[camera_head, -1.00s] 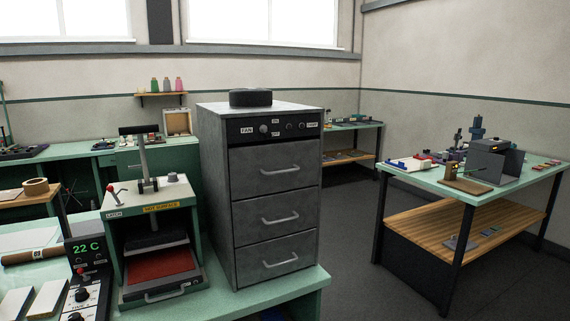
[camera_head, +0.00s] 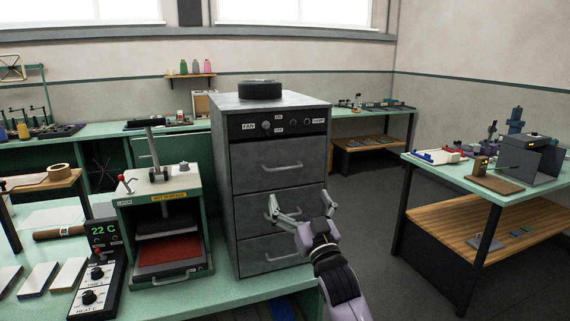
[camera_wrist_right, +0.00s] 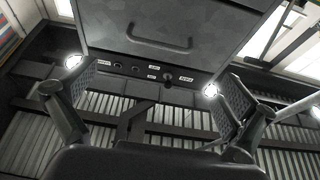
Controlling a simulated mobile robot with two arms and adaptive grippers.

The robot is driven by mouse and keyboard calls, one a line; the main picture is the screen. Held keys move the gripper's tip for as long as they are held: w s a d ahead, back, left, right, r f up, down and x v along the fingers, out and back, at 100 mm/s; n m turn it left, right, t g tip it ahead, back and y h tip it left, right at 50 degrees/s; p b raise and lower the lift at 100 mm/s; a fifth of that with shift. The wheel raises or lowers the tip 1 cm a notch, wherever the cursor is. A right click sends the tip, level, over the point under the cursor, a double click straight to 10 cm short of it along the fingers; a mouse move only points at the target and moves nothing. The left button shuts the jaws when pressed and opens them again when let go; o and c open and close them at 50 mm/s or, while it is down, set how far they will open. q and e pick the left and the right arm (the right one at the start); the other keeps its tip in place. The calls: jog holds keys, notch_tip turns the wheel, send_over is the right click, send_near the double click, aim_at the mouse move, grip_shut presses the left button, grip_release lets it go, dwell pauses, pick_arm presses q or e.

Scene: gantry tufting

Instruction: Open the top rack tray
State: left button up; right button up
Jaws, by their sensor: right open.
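The dark grey rack cabinet (camera_head: 226,190) stands on the green bench with three drawer-like trays, all shut. The top rack tray (camera_head: 250,162) has a light bar handle (camera_head: 287,166). My right gripper (camera_head: 299,199) is open and empty, in front of the middle tray and below the top handle. It partly hides the middle tray's handle. In the right wrist view, which looks inverted, the top tray (camera_wrist_right: 205,20) and its handle (camera_wrist_right: 158,42) lie beyond the spread fingers (camera_wrist_right: 142,90), with no contact seen. My left gripper is not in view.
A fan and lamp control panel (camera_head: 290,124) is above the top tray, and a dark round object (camera_head: 261,90) sits on the cabinet. A heat press (camera_head: 155,215) stands close on the left. The floor (camera_head: 365,210) to the right is clear.

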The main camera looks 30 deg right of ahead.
aim_at(286, 169)
jog(key=p+x, duration=0.2)
jog(key=x, duration=0.8)
jog(key=shift+w+d+r+p, duration=0.1)
jog(key=shift+w+d+p, duration=0.15)
jog(key=shift+w+p, duration=0.1)
jog(key=shift+c, duration=0.5)
jog(key=c, duration=1.3)
